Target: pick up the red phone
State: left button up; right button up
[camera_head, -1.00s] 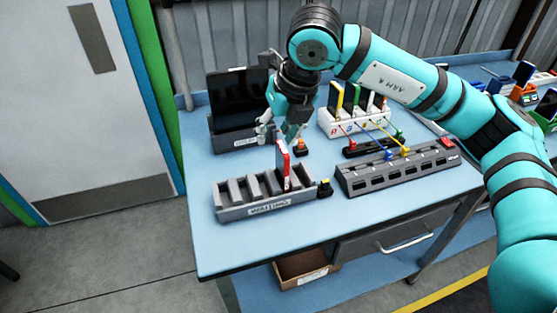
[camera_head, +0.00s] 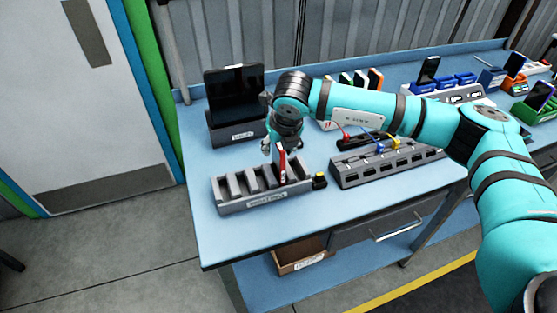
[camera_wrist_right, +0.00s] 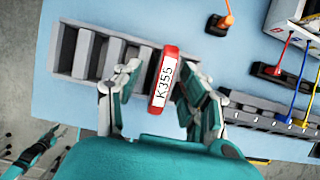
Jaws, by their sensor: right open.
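The red phone (camera_head: 281,164) stands upright in a slot near the right end of the grey slotted rack (camera_head: 262,200) on the blue table. In the right wrist view the phone (camera_wrist_right: 163,80) shows its edge with a white label reading K355. My right gripper (camera_head: 281,150) is over the rack at the phone. In the right wrist view its fingers (camera_wrist_right: 152,100) are open, one on each side of the phone, with a gap to it on both sides. The gripper partly hides the phone's upper part in the head view.
A grey power strip (camera_head: 385,166) with cables lies right of the rack. A black tablet (camera_head: 235,95) stands in a dock behind. The table's front left is clear.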

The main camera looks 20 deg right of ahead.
jog(key=p+x, duration=0.1)
jog(key=x, duration=0.2)
jog(key=shift+w+d+f+p, duration=0.15)
jog(key=shift+w+f+p, duration=0.05)
jog(key=shift+p, duration=0.15)
jog(key=shift+w+f, duration=0.15)
jog(key=shift+f, duration=0.2)
jog(key=shift+c, duration=0.5)
jog(key=shift+r, duration=0.1)
grip_shut()
